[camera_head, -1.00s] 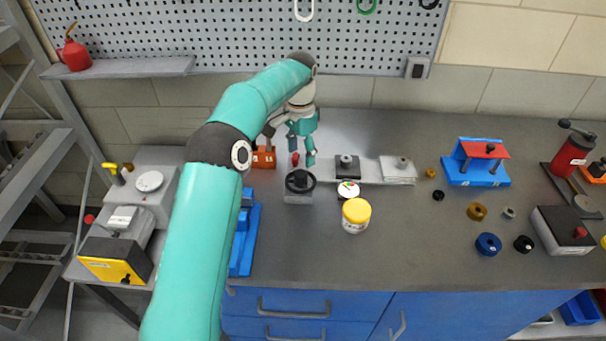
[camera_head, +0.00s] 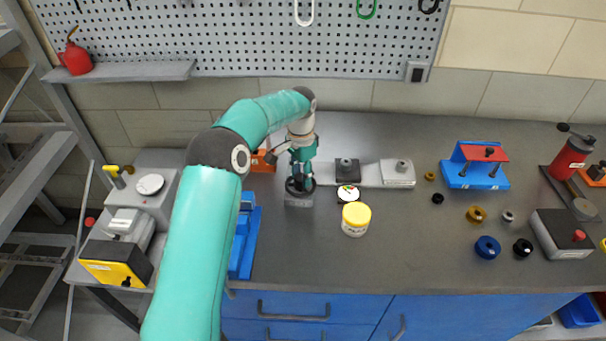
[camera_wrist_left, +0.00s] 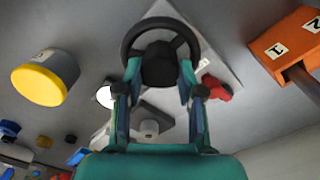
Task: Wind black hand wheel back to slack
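My right gripper is not in view.
A yellow-lidded jar (camera_head: 356,214) and a small white dial (camera_head: 347,192) stand just right of the wheel. A blue fixture (camera_head: 243,244) lies to its left. An orange block (camera_head: 262,161) is behind. The bench front is clear.

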